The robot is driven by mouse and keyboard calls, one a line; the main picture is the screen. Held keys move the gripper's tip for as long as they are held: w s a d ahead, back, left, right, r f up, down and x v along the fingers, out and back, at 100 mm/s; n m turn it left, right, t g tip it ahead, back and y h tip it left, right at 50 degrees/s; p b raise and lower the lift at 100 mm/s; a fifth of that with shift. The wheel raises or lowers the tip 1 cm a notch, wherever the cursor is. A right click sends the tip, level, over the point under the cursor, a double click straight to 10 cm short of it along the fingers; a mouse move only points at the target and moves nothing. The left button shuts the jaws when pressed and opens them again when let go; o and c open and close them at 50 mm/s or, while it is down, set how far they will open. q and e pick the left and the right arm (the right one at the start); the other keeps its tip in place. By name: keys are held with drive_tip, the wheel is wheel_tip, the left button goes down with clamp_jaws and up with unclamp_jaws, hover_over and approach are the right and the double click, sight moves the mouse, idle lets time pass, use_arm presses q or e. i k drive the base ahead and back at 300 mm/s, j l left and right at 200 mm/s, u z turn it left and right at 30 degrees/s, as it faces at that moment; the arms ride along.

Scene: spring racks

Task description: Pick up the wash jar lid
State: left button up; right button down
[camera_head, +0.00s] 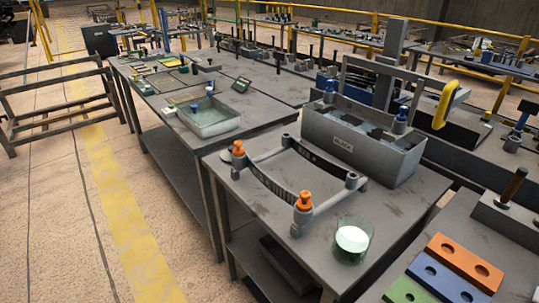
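A greenish see-through glass jar (353,239) stands upright near the front right corner of the near table. A round white disc shape shows in it; I cannot tell whether this is a lid or the jar's contents. No separate lid can be made out with certainty. Neither of my grippers is in view.
A rack with orange knobs (304,200) stands left of the jar. A grey bin marked BLACK (365,139) is behind it. Orange, blue and green blocks with holes (461,260) lie on the right table. A tray (207,119) sits farther back.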

sight(225, 155)
drive_tip(key=i+j+z, duration=0.1)
drive_tip(key=z, duration=0.3)
drive_tip(key=i+j+z, duration=0.1)
drive_tip(key=j+z, duration=0.5)
drive_tip(key=z, duration=0.2)
drive_tip(key=j+z, duration=0.25)
drive_tip(key=z, duration=0.2)
drive_tip(key=j+z, duration=0.4)
drive_tip(key=i+l, duration=0.05)
drive_tip(key=l, duration=0.05)
